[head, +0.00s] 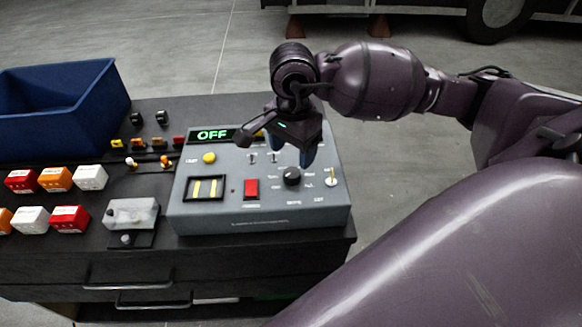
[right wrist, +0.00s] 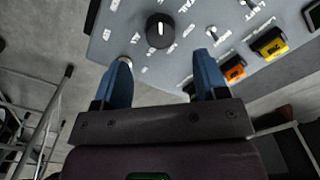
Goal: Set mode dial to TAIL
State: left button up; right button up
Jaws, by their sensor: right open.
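The grey control box (head: 262,217) stands on the dark bench, its small display (head: 211,134) reading OFF. The round black mode dial (head: 292,176) is on its sloping face, ringed by small labels, mostly too small to read in the head view. In the right wrist view the dial (right wrist: 160,30) shows a white pointer mark, and a label reading TAIL is near the top edge. My right gripper (head: 290,150) points down over the box, just behind the dial. Its blue fingers (right wrist: 163,57) are open and empty, apart from the dial. My left gripper is not in view.
A red switch (head: 251,188), a yellow button (head: 209,158) and a metal toggle (head: 332,178) surround the dial. A blue bin (head: 62,108) and coloured blocks (head: 55,179) stand to the left. Floor is open at right.

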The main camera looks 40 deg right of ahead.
aim_at(292, 172)
notch_tip(292, 172, down, 5)
jog(key=shift+f, duration=0.1)
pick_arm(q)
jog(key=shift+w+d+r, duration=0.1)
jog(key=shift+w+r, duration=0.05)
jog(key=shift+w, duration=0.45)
pick_arm(e)
jog(key=shift+f, duration=0.55)
jog(key=shift+c, duration=0.3)
jog(key=c, duration=0.9)
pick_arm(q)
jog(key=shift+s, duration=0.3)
pick_arm(e)
jog(key=shift+o, duration=0.2)
